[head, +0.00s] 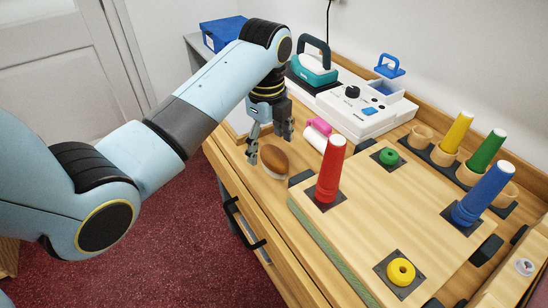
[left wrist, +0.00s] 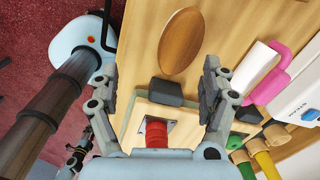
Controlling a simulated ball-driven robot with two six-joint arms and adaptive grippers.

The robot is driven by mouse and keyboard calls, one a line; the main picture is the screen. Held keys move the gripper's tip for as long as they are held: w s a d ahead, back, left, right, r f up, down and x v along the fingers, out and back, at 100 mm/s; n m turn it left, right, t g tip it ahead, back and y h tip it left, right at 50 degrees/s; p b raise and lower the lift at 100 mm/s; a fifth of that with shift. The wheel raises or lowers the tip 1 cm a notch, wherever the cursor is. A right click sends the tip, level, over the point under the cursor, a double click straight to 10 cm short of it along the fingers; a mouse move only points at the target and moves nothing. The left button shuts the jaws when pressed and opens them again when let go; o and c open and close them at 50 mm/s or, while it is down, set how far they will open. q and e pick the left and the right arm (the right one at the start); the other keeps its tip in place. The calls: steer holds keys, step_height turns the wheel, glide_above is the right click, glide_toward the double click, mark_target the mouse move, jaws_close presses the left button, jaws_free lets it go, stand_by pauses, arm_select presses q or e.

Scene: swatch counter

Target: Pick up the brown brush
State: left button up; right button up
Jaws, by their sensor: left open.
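The brown brush (head: 273,161) is an oval wooden piece lying on the wooden counter near its front left edge. It also shows whole in the left wrist view (left wrist: 181,41), beyond the fingers. My left gripper (head: 270,146) points down just above and behind the brush. It is open and empty, its two fingers (left wrist: 157,84) apart, with the brush not between the tips. What looks like part of my right gripper (left wrist: 76,158) shows small at the lower left of the left wrist view; its jaws are unclear. No right gripper shows in the head view.
A pink-handled white roller (head: 317,132) lies close behind the brush. A red cone (head: 330,170) stands to the right on a raised wooden board (head: 365,220). A white device (head: 365,112) is at the back. Dark drawer handles (head: 240,222) jut from the front.

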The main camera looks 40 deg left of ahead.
mark_target(274, 155)
arm_select(q)
steer(key=w+r+m, duration=0.2)
steer(key=w, duration=0.1)
steer(key=shift+w+r+m+g, duration=0.1)
steer(key=shift+r+m+g, duration=0.2)
steer(key=shift+r+m, duration=0.1)
steer(key=shift+w+f+m, duration=0.1)
steer(key=shift+w+m, duration=0.05)
steer(key=shift+m, duration=0.15)
step_height(274, 155, down, 5)
steer(key=shift+a+r, duration=0.1)
steer(key=shift+r, duration=0.1)
steer(key=shift+s+a+f, duration=0.1)
steer(key=shift+f, duration=1.3)
steer(key=shift+s+a+f, duration=0.1)
steer(key=shift+f, duration=1.25)
steer(key=c, duration=1.3)
